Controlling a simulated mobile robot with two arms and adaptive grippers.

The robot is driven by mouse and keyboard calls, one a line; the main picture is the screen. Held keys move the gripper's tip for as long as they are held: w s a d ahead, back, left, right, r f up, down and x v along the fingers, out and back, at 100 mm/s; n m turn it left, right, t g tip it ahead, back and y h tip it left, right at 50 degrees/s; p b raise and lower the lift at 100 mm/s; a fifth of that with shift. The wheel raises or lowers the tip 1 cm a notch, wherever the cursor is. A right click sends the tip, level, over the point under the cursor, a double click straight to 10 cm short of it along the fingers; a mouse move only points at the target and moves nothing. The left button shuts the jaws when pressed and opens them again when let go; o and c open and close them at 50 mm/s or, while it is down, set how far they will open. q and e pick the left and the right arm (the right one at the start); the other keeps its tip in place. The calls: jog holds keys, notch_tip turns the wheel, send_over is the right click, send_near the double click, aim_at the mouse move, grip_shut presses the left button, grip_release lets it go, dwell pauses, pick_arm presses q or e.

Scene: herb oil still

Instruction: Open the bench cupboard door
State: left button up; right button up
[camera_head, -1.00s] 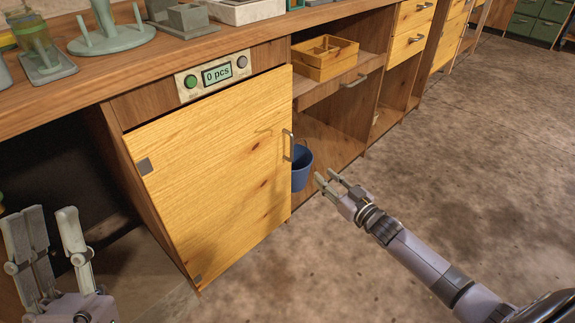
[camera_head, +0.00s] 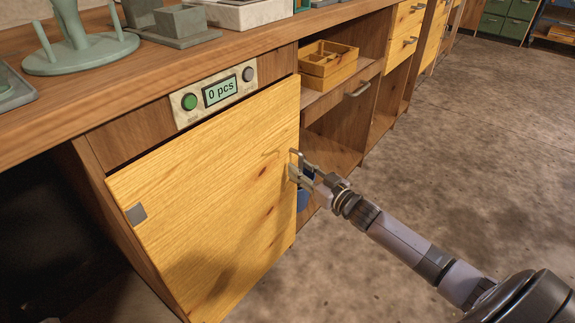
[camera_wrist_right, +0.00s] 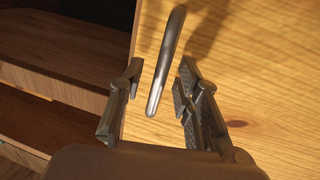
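The cupboard door (camera_head: 215,190) is a yellow wooden panel under the bench top, and it looks closed or nearly so. Its metal bar handle (camera_head: 296,158) is upright near the door's right edge. My right gripper (camera_head: 299,172) is at the handle. In the right wrist view, the handle (camera_wrist_right: 165,62) stands between the two spread fingers of my right gripper (camera_wrist_right: 158,88), with a gap visible on both sides. The gripper is open. My left gripper is out of view.
A panel reading "0 pcs" (camera_head: 219,92) is above the door. A wooden box (camera_head: 328,65) sits on the open shelf to the right. The floor (camera_head: 470,150) in front is clear.

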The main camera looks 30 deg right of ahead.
jog(key=shift+w, duration=0.4)
jog(key=shift+r, duration=0.1)
grip_shut()
dwell(0.6)
